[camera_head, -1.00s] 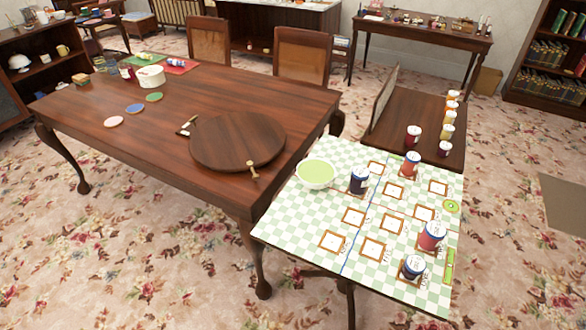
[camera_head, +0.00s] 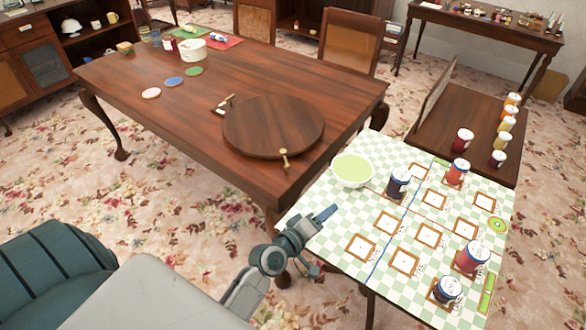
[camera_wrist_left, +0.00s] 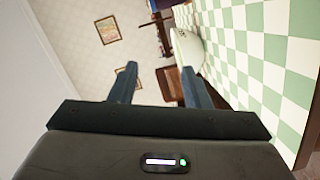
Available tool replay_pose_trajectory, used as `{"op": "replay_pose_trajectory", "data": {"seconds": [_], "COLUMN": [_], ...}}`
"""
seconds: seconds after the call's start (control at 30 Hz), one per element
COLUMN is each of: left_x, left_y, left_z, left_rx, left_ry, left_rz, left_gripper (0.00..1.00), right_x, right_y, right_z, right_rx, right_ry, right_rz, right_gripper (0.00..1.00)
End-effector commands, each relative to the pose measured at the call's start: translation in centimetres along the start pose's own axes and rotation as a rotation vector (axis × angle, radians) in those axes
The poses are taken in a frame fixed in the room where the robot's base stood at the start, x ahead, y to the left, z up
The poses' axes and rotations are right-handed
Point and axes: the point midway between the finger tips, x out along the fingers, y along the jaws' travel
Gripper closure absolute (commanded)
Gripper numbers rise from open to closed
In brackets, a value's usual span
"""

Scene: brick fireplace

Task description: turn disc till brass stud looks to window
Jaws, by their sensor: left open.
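The round brown wooden disc (camera_head: 273,125) lies on the near right part of the long wooden table (camera_head: 130,78). A brass-coloured peg (camera_head: 284,158) stands at the disc's near rim, towards the checked cloth. A smaller light peg (camera_head: 229,101) shows at its left rim beside a small pale piece; I cannot tell its material. No window is in view. My left gripper (camera_head: 326,213) is near the cloth's left edge, apart from the disc and nearer to me. In the left wrist view its fingers (camera_wrist_left: 158,87) are spread with nothing between them. My right gripper is not in view.
The checked board (camera_head: 335,230) right of the disc holds a green-filled bowl (camera_head: 352,171), several jars and small frames. Coasters (camera_head: 174,82) and a white pot (camera_head: 192,50) stand at the table's far left. Chairs (camera_head: 349,38) stand behind.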

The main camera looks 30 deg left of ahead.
Motion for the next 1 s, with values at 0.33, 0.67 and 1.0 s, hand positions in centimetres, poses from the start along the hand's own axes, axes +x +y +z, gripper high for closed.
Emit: {"op": "replay_pose_trajectory", "data": {"seconds": [0.33, 0.67, 1.0], "left_x": [3.8, 4.4, 5.1], "left_y": [2.3, -5.1, -7.6], "left_z": [-11.8, -13.8, -13.8], "left_rx": [-0.894, -1.645, -1.78], "left_ry": [0.595, 1.14, 1.266], "left_rz": [0.354, 0.406, 0.374], "left_gripper": [0.57, 0.57, 0.57], "right_x": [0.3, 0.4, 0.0], "right_y": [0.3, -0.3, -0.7], "right_z": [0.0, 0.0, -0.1], "right_rx": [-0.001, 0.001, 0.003], "right_ry": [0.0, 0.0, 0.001], "right_rz": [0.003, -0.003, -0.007], "right_gripper": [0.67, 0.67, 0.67]}}
